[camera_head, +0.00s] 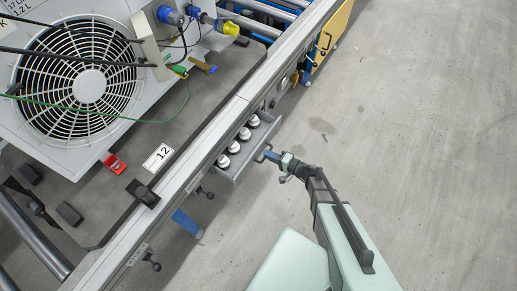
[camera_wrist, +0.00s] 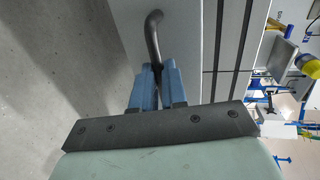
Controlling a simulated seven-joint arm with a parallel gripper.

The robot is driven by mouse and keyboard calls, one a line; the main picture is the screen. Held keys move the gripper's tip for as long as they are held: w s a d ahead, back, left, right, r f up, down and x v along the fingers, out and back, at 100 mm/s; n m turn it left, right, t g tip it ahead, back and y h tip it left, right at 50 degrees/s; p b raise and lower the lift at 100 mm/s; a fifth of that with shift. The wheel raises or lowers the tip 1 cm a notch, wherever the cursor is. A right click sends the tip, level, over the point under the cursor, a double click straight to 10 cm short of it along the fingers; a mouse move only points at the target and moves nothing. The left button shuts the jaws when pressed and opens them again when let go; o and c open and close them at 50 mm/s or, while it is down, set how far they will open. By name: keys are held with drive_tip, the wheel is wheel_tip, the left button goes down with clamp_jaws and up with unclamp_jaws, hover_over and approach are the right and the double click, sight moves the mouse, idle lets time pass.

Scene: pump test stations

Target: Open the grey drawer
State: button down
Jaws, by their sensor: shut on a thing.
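The grey drawer (camera_head: 243,169) stands out from the side of the grey bench frame, partly open. Several white-topped round items (camera_head: 234,147) sit in a row inside it. My gripper (camera_head: 264,155) is at the drawer's front. In the wrist view, the blue fingers of my gripper (camera_wrist: 153,75) are closed on the drawer's dark bent handle (camera_wrist: 154,30). The handle runs up from between the fingers to the light grey drawer front (camera_wrist: 188,40).
A fan unit (camera_head: 88,85) stands on the bench top, beside a "12" label (camera_head: 158,157) and a red part (camera_head: 115,164). Small black knobs (camera_head: 205,193) stick out from the bench side. A yellow panel (camera_head: 332,35) is further along. The floor (camera_head: 420,120) at right is clear.

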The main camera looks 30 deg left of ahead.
drive_tip(key=f+v, duration=0.2)
drive_tip(key=v, duration=0.7)
drive_tip(key=shift+d, duration=0.4)
drive_tip(key=shift+r, duration=0.1)
drive_tip(key=c, duration=1.2)
unclamp_jaws()
drive_tip(key=shift+o, duration=0.2)
drive_tip(key=shift+d, duration=0.1)
drive_tip(key=v, duration=1.3)
drive_tip(key=shift+d, duration=0.3)
